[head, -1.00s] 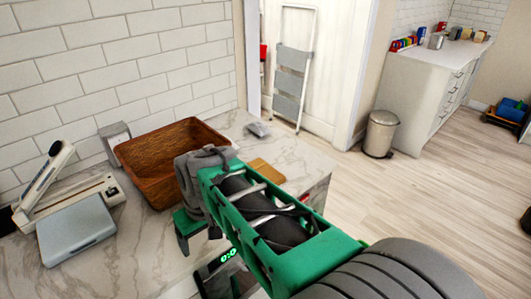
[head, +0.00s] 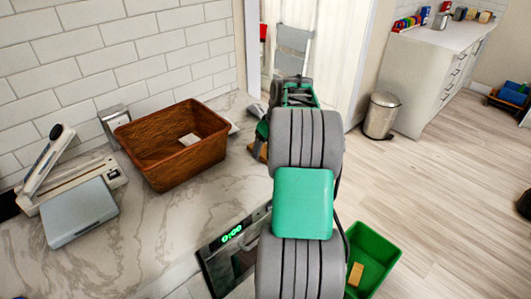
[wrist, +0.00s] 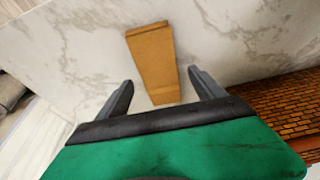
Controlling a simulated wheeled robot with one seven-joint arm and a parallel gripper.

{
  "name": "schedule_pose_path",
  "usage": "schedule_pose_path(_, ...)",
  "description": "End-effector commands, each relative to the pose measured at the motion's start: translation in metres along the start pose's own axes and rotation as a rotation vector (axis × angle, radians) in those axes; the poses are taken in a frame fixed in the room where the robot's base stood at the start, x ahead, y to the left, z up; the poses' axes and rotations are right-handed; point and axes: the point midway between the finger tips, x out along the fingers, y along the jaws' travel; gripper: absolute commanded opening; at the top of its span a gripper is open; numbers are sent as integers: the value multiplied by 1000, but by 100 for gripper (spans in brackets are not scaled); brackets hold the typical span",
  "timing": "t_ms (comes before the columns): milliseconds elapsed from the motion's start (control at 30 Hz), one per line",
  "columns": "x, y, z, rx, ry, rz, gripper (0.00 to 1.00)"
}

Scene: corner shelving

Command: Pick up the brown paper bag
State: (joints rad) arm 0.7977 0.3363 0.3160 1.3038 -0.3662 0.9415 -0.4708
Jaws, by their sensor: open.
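The brown paper bag (wrist: 150,55) lies flat on the marble counter in the wrist view. In the head view only a small tan edge of it (head: 259,152) shows beside my arm, which hides the rest. My gripper (wrist: 160,86) is open, its two dark fingers apart. In the wrist view the near end of the bag lies between the fingers, with gaps on both sides. I cannot tell how high the fingers are above the counter. No contact with the bag shows.
A brown wicker basket (head: 160,168) with a small pale item inside stands left of my arm; its weave (wrist: 285,105) shows at right in the wrist view. A grey scale (head: 80,212) is farther left. A green bin (head: 378,253) stands below the counter at right.

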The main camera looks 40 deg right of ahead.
Motion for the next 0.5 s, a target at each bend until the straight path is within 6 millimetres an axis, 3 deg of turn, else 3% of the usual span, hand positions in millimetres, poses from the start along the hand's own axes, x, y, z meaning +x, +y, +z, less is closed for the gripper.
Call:
schedule_pose_path(133, 17, 0, -1, 0, 1, 1, 78)
schedule_pose_path(333, 19, 0, -1, 0, 2, 2, 78)
schedule_pose_path(500, 18, 0, -1, 0, 1, 2, 64)
